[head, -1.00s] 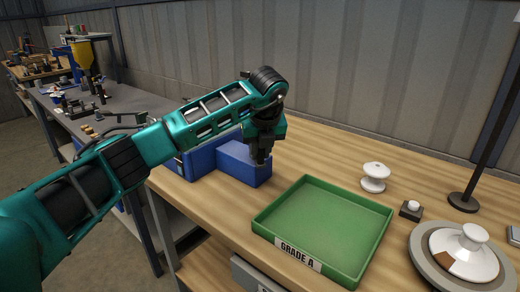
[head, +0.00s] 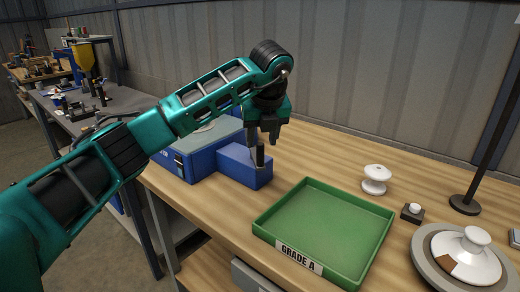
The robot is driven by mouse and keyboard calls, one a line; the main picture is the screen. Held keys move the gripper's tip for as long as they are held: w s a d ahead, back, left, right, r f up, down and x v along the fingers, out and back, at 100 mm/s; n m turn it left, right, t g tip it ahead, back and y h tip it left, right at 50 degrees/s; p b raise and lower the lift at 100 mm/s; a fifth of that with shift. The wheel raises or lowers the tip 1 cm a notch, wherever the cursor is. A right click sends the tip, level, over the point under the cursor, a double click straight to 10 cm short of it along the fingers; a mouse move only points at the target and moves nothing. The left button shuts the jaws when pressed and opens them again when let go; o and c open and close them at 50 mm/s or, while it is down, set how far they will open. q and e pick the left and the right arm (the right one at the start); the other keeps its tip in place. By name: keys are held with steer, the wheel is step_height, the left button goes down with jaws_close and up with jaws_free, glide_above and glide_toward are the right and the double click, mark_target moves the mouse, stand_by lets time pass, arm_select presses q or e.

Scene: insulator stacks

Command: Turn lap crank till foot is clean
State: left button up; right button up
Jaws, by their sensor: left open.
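The blue machine (head: 195,165) stands at the bench's left end with a grey disc (head: 212,133) on top, partly hidden by my arm. A lower blue block (head: 240,168) adjoins it on the right. A short dark upright peg (head: 260,155), which looks like the crank handle, shows at the block. My left gripper (head: 263,139) is open, pointing down just above the peg; I cannot tell whether a finger touches it. A white spool-shaped insulator (head: 376,178) stands on the bench. No insulator foot shows at the machine. My right gripper is not in view.
A green tray (head: 262,229) marked GRADE A is empty in the middle. To its right are a small dark block with a white button (head: 412,210), a white piece with a brown patch (head: 466,252) on a grey round plate (head: 421,240), and a black stand (head: 465,204).

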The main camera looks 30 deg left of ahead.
arm_select(q)
steer(key=v, duration=0.7)
stand_by(1.1)
